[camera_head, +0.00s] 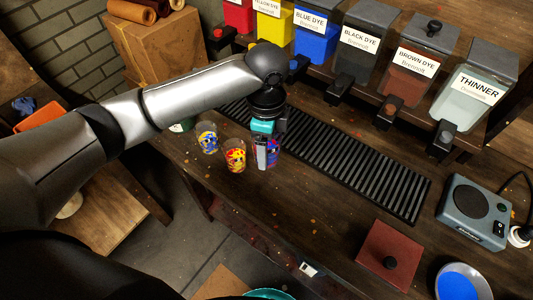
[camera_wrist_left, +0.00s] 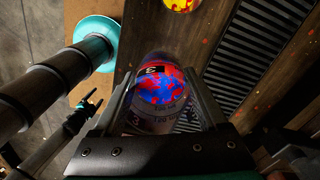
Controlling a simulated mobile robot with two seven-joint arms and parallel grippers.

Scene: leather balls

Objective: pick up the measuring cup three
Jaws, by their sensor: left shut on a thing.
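The measuring cup three is a clear cup with a red and blue pattern and a "3" label, in the middle of the left wrist view (camera_wrist_left: 160,88). In the head view only part of it (camera_head: 273,152) shows behind my fingers. My left gripper (camera_head: 266,158) points down with its fingers on both sides of the cup, shut on it. In the left wrist view my gripper (camera_wrist_left: 165,100) has one finger at each side of the cup. I cannot tell whether the cup's base touches the bench.
A red and yellow cup (camera_head: 235,158) stands close left of the held cup, with a blue and yellow cup (camera_head: 208,141) beyond it. A black slatted grate (camera_head: 350,160) lies behind, below the dye dispensers (camera_head: 361,50). The bench (camera_head: 310,205) is clear toward the red lidded block (camera_head: 391,258).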

